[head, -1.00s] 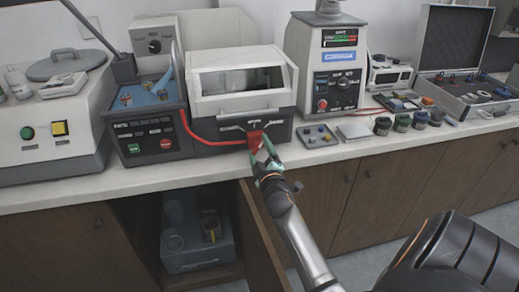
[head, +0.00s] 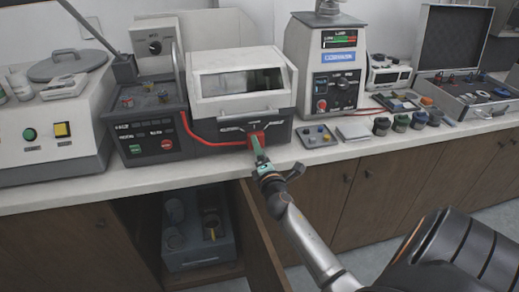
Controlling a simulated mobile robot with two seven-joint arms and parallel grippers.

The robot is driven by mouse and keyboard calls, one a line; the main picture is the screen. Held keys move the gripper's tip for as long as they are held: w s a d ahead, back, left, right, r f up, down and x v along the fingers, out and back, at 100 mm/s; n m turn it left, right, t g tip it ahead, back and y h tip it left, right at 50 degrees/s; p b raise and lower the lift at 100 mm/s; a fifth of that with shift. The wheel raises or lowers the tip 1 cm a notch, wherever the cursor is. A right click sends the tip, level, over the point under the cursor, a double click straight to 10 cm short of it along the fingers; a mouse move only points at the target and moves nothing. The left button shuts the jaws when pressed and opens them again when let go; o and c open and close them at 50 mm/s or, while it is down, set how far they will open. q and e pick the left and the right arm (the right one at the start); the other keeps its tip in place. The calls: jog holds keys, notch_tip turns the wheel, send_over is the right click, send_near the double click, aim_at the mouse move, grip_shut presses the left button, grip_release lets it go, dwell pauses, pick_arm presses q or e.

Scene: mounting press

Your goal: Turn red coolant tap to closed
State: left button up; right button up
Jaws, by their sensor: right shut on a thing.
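The red coolant tap (head: 256,136) is on the lower front of the white-and-dark machine (head: 240,85), at the end of a red hose (head: 205,140). My right gripper (head: 258,150) reaches up to it from below right and is shut on the tap. The fingers cover part of the tap, so its exact angle is hard to tell. My left gripper is not in view.
A cabinet door (head: 262,235) hangs open below, with a grey bin (head: 198,245) inside. The bench front edge runs close under my right gripper.

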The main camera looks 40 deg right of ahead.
jog(key=shift+r+n+p, duration=0.15)
jog(key=shift+n+p, duration=0.35)
jog(key=shift+n, duration=1.8)
jog(key=o, duration=1.3)
jog(key=b+v, duration=0.1)
jog(key=v, duration=1.1)
jog(key=shift+s, duration=0.2)
